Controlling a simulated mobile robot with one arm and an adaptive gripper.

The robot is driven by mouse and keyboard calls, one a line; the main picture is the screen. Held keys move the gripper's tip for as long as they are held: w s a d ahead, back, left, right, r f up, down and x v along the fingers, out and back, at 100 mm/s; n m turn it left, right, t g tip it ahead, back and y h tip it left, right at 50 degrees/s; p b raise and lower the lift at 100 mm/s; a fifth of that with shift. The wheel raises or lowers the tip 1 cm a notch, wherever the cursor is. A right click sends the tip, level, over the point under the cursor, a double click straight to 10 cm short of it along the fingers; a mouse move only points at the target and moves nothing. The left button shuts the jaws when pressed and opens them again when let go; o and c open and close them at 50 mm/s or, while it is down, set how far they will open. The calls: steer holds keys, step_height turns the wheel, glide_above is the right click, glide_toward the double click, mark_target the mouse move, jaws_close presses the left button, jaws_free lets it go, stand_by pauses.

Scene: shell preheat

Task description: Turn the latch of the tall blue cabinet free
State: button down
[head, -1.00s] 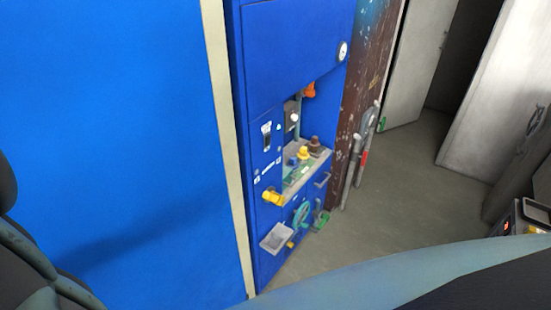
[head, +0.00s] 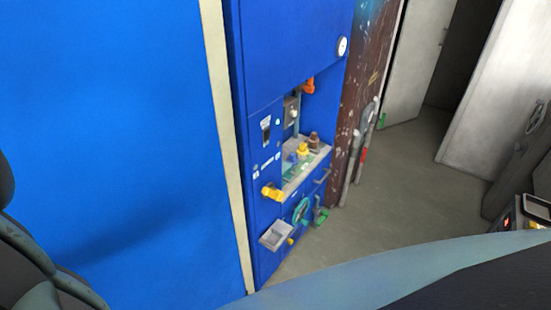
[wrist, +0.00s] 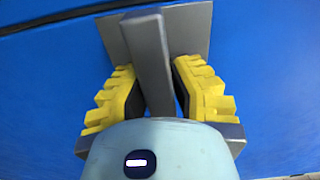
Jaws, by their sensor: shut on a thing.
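In the wrist view a grey bar-shaped latch handle (wrist: 146,45) stands out from a grey square plate (wrist: 190,27) on a blue cabinet face (wrist: 50,85). My gripper (wrist: 155,78), with ridged yellow fingers, is shut on the handle, one finger on each side. The bar looks nearly upright in the picture, leaning slightly. The lower end of the handle is hidden behind my wrist housing. A large plain blue panel (head: 110,130) fills the left of the head view. The latch and my gripper do not show there.
A blue equipment unit stands beyond a cream post (head: 225,140), with a yellow valve (head: 271,194), a green handwheel (head: 301,211) and a grey tray (head: 277,235) sticking out. Grey floor (head: 410,190) is clear to the right, with an open doorway behind.

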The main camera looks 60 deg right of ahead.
stand_by(0.3)
steer(key=c, duration=0.8)
jaws_free()
steer(key=s, duration=1.2)
steer(key=shift+a, duration=0.25)
